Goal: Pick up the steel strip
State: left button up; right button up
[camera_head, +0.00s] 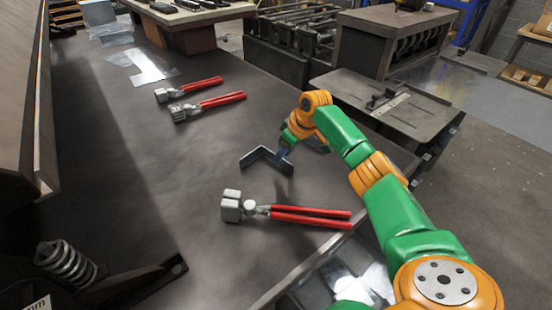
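Shiny flat steel pieces lie on the bench at the back left. A long bright steel strip (148,68) is among them, lying flat beside other thin sheets. My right gripper (266,162) is over the middle of the bench, well to the right of and nearer than the strip. A dark angled shape shows at its end; I cannot tell whether this is its fingers or a held piece, so its opening is unclear. My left gripper is out of view.
Two red-handled seaming pliers (205,104) lie left of centre, and a third pair (290,212) lies in front of my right gripper. More shiny sheet metal (345,275) is at the front. A raised tool stand (190,18) is at the back. The left-centre bench is clear.

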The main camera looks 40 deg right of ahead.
jog(key=x, duration=0.3)
jog(key=shift+w+d+f, duration=0.1)
jog(key=shift+d+f, duration=0.05)
jog(key=shift+f, duration=0.05)
grip_shut()
dwell(1.2)
